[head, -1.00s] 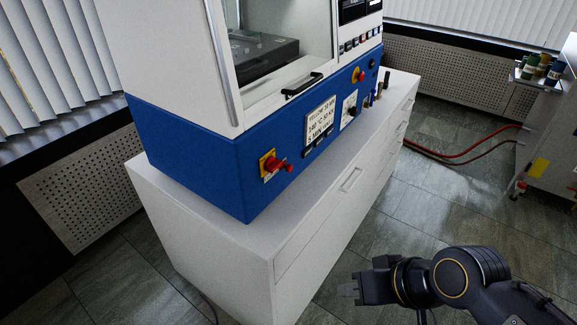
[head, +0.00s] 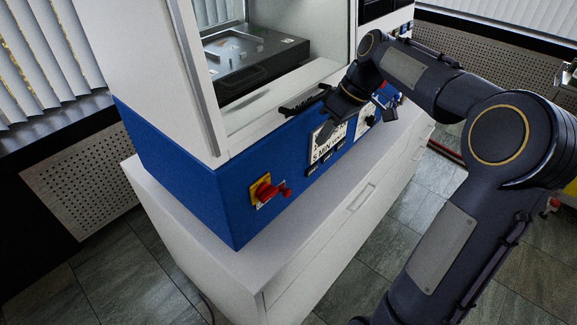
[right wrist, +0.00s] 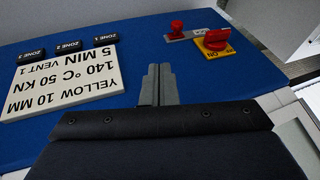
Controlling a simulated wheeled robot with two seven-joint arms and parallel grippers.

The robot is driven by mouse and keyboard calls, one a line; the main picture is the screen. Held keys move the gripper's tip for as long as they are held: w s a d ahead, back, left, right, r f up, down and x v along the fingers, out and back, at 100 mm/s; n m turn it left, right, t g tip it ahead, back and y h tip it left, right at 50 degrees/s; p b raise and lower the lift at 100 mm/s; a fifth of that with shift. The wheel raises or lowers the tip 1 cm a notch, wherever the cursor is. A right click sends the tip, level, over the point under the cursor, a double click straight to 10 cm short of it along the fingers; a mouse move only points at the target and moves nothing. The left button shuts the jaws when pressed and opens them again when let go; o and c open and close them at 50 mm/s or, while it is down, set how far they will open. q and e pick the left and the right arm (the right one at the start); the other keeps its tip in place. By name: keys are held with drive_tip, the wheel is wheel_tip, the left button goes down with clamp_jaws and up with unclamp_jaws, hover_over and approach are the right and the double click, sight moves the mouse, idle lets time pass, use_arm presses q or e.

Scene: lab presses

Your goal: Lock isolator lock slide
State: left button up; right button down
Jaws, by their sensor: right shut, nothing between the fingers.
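The isolator is a red rotary handle (head: 264,188) on a yellow plate, low on the blue front of the press. Its lock slide, with a small red knob (head: 285,191), sits just right of the handle in the head view. In the right wrist view, which is upside down, the isolator (right wrist: 216,40) is at upper right and the slide knob (right wrist: 177,29) is left of it. My right gripper (head: 326,116) is in front of the press, right of and above the isolator; its closed, empty fingers (right wrist: 158,72) are apart from the slide. My left gripper is not in view.
A white label plate (right wrist: 72,76) and several black zone tags (right wrist: 69,47) are beside the fingers. A black door handle (head: 305,101) is above the blue panel. The white cabinet top (head: 215,256) juts out below. My right arm hides some of the right-hand controls.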

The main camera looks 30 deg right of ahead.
drive_tip(key=shift+w, duration=0.1)
idle(0.3)
approach(288, 189)
wheel_tip(288, 189, down, 3)
drive_tip(key=w+d, duration=0.1)
drive_tip(key=w, duration=0.2)
drive_tip(key=shift+s+a+f+p, duration=0.2)
drive_tip(key=shift+s+a+f, duration=0.1)
drive_tip(key=shift+a+f, duration=0.45)
drive_tip(key=shift+s+a+f+p, duration=0.15)
drive_tip(key=shift+s+a+f, duration=0.1)
drive_tip(key=shift+a+f, duration=0.5)
drive_tip(key=shift+d, duration=0.1)
